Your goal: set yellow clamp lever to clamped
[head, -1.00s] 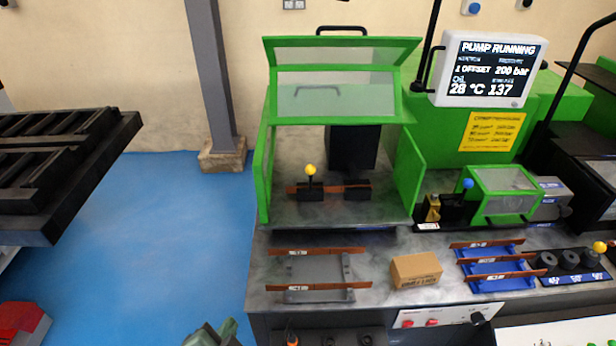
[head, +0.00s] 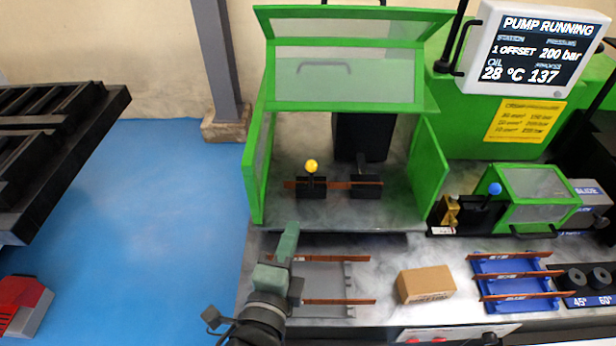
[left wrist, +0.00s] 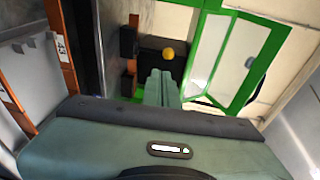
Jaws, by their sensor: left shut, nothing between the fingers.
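The yellow ball knob of the clamp lever (head: 311,166) stands upright above a black clamp block (head: 311,187) inside the green-framed bender enclosure, whose front cover is raised. A copper busbar (head: 338,184) lies across this block and a second black block. The knob also shows in the left wrist view (left wrist: 168,53), just beyond my fingertips. My left gripper (head: 289,230) is shut and empty, in front of the enclosure and below the lever in the head view, apart from it. In the left wrist view its fingers (left wrist: 160,85) are together. My right gripper is not in view.
A grey rack with copper bars (head: 350,285) lies beside my left gripper. A cardboard box (head: 426,284) and a blue rack (head: 512,265) stand to the right. Green side panels (head: 429,170) flank the enclosure opening. A blue-knobbed lever (head: 494,189) is farther right.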

